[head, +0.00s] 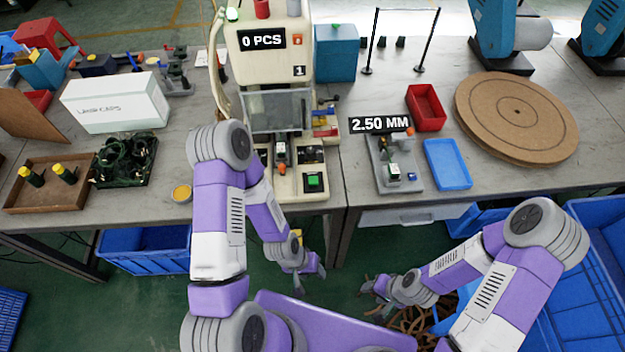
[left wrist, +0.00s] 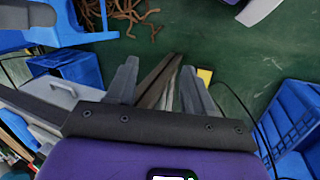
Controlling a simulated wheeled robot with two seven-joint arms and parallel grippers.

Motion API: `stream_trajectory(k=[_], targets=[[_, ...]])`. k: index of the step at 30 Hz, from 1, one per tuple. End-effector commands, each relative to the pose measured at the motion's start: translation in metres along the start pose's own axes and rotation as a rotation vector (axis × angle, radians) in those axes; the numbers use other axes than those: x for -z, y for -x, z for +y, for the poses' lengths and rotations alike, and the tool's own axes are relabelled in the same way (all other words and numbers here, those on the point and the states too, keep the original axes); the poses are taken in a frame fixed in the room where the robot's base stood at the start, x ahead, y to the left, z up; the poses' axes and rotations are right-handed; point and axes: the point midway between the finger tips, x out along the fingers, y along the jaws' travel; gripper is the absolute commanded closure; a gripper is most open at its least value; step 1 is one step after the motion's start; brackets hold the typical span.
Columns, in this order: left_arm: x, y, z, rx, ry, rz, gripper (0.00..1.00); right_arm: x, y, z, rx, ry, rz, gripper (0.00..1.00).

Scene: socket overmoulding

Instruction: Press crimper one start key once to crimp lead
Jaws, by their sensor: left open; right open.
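Crimper one (head: 267,50) is the cream machine at the middle of the bench, with a "0 PCS" display and a "1" label. Its start key (head: 314,181) is a green button on a dark box at the front right of its base. My left gripper (head: 310,272) is open and empty, low in front of the bench and below the key, apart from it. Its spread fingers also show in the left wrist view (left wrist: 160,88). My right gripper (head: 376,298) is open, further right above the floor, touching nothing I can make out. I cannot make out a lead in the crimper.
A small fixture (head: 398,165) marked "2.50 MM", a blue tray (head: 447,163) and a red bin (head: 426,107) stand right of the crimper. A round brown board (head: 516,115) lies further right. A white box (head: 115,102) and wooden tray (head: 45,190) stand left. Blue crates are on the floor.

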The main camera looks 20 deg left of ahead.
Motion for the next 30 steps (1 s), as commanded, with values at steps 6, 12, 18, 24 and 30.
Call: stream_trajectory(k=[6, 12, 18, 24, 30], targets=[[-0.0001, 0.0, 0.0, 0.0, 0.0, 0.0, 0.55, 0.0, 0.0, 0.0, 0.0, 0.0, 0.0, 0.5], [-0.0001, 0.0, 0.0, 0.0, 0.0, 0.0, 0.86, 0.0, 0.0, 0.0, 0.0, 0.0, 0.0, 0.5], [-0.0001, 0.0, 0.0, 0.0, 0.0, 0.0, 1.0, 0.0, 0.0, 0.0, 0.0, 0.0, 0.0, 0.5], [-0.0001, 0.0, 0.0, 0.0, 0.0, 0.0, 1.0, 0.0, 0.0, 0.0, 0.0, 0.0, 0.0, 0.5], [-0.0001, 0.0, 0.0, 0.0, 0.0, 0.0, 1.0, 0.0, 0.0, 0.0, 0.0, 0.0, 0.0, 0.5]])
